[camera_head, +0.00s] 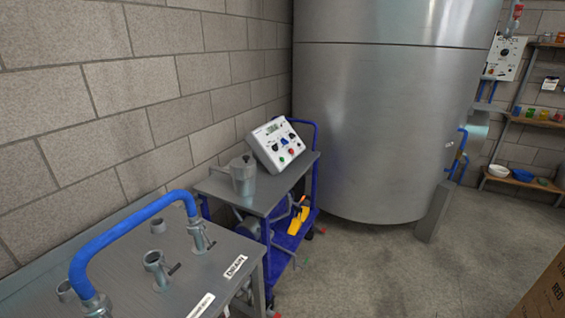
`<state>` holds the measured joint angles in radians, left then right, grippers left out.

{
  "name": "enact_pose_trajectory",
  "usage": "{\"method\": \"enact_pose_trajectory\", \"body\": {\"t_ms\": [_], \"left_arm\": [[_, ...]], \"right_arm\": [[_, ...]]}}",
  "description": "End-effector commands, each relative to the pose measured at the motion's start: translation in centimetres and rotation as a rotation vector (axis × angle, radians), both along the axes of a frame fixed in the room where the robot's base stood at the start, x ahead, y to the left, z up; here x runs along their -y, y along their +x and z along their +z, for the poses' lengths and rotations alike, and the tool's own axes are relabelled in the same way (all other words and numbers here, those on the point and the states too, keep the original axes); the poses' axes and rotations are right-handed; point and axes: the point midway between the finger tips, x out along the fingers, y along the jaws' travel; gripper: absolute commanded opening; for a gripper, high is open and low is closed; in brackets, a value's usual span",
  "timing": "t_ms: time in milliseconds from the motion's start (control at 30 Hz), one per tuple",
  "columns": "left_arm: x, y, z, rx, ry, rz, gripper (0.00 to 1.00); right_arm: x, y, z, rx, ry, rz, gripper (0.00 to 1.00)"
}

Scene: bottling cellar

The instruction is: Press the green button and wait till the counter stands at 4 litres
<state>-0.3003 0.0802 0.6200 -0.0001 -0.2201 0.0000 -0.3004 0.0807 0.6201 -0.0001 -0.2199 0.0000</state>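A white control box (269,143) with a sloped face stands on the grey top of a blue cart. A green button (282,158) is low on its face, with a red button (291,151) to the right of it. A small display (272,128) is near the upper edge of the face; its digits are too small to read. Several dark knobs are also on the face. Neither of my grippers shows in this view.
A metal jug (243,174) stands on the cart top (262,191), left of the box. A grey table (205,265) with a blue hose (130,232) is at the front left. A large steel tank (385,120) stands behind. Open floor (400,275) lies right of the cart.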

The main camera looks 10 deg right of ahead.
Motion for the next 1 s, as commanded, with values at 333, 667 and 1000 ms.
{"method": "enact_pose_trajectory", "body": {"t_ms": [333,667,1000], "left_arm": [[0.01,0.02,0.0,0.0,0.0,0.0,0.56],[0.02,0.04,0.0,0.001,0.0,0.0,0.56],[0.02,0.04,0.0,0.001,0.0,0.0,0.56]], "right_arm": [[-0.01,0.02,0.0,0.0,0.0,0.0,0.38],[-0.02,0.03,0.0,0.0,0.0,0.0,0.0],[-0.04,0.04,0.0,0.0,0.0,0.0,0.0]]}}
